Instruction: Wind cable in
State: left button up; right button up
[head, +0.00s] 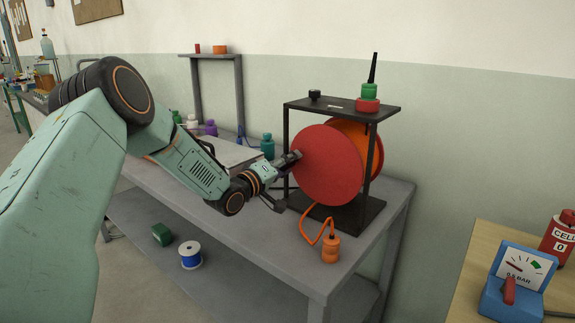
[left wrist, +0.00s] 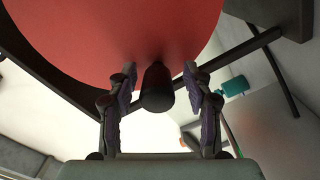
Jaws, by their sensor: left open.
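A cable reel with a red front disc (head: 327,165) and an orange disc (head: 360,140) behind it sits in a black frame (head: 345,104) on the grey bench. An orange cable (head: 314,237) hangs from it to an orange plug (head: 330,248) on the bench. My left gripper (head: 287,180) is open at the left side of the red disc. In the left wrist view the red disc (left wrist: 120,35) fills the top, and a black handle (left wrist: 156,85) stands between the two open fingers (left wrist: 160,72), with gaps on both sides. My right gripper is not in view.
Green, red and black items top the frame. Bottles, including a teal one (head: 268,146), stand behind my arm. A gauge box (head: 513,283) is on a separate wooden table. A blue spool (head: 190,255) lies on the lower shelf.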

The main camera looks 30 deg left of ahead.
pick_arm(q)
jog(key=s, duration=0.7)
jog(key=shift+s+a, duration=0.2)
jog(key=shift+a, duration=0.05)
dwell(1.7)
